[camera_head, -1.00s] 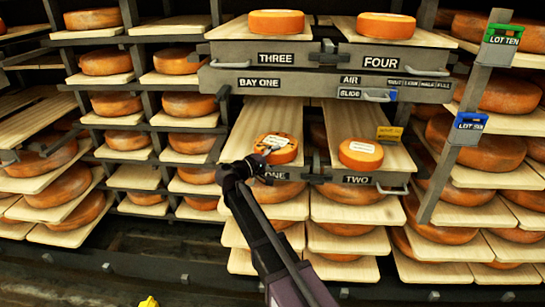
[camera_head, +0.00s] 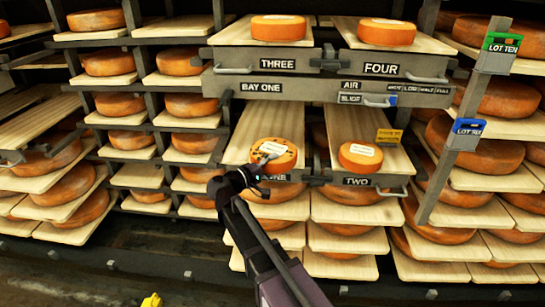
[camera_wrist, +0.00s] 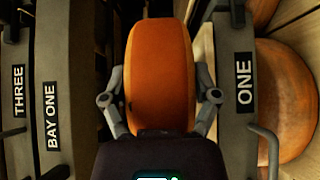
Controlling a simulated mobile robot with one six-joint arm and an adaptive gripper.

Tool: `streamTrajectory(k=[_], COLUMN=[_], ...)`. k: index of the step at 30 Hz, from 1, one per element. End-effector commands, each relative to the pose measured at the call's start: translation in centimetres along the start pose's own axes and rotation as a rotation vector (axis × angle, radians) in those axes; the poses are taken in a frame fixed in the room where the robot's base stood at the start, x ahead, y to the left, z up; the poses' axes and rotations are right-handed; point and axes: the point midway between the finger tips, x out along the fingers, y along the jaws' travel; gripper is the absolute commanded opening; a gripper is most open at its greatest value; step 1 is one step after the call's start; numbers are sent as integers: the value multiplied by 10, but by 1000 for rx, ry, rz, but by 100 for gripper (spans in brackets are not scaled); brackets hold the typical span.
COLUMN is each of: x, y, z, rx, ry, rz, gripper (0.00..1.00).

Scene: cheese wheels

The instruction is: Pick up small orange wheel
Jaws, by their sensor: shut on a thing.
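The small orange wheel (camera_head: 286,162) is at the front of the wooden board marked ONE, with a pale label and dark marks visible on its top face. I cannot tell whether the wheel touches the board.
Another orange wheel (camera_head: 360,156) with a pale label sits on the board marked TWO. Wheels (camera_head: 278,28) and (camera_head: 386,32) stand on the upper boards THREE and FOUR. A yellow tag (camera_head: 389,136) stands beside board TWO. Shelves with several wheels are on both sides.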

Motion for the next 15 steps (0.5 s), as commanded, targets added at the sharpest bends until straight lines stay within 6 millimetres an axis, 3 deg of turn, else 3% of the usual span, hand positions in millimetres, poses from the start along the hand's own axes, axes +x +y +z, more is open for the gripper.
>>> streamTrajectory(k=[6, 15], x=[-28, -49], y=[6, 8], z=[29, 48], rx=[1, 1], ry=[2, 1], rz=[5, 5], gripper=[17, 17])
